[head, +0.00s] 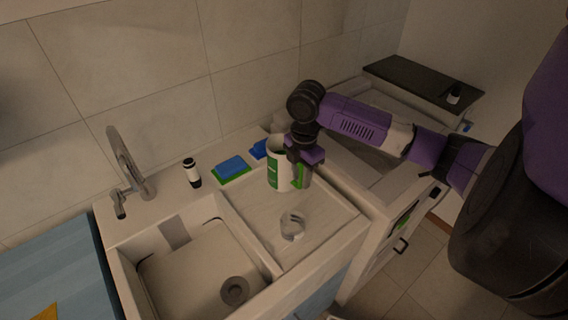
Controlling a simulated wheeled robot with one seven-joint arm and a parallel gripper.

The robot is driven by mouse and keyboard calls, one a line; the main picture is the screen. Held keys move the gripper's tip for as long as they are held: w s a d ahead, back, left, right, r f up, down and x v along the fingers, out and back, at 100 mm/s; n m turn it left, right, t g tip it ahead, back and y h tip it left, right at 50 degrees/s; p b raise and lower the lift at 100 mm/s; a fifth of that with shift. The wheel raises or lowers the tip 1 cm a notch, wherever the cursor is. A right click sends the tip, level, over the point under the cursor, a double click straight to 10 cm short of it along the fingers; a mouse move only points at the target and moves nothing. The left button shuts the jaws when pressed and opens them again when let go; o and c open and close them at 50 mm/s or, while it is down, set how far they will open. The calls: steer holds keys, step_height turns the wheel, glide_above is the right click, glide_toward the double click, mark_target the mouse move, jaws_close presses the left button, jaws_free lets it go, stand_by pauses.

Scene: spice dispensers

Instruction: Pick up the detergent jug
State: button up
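A white jug with a green label (275,176), which looks like the detergent jug, stands upright at the back of the drainer side of the sink. My gripper (302,166) comes down from above at the jug's upper right and covers part of it. The handle and the far side of the jug are hidden. I cannot tell whether the fingers touch the jug or how far apart they are.
A clear round glass (292,225) lies in front of the jug. A blue sponge (231,165), a small white-and-black bottle (192,173) and the faucet (129,168) line the back ledge. The sink basin (200,275) opens at left. A dark shelf (424,81) is at right.

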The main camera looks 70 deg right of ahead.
steer(key=shift+f, duration=0.25)
jaws_close()
steer(key=shift+r, duration=0.1)
stand_by(1.2)
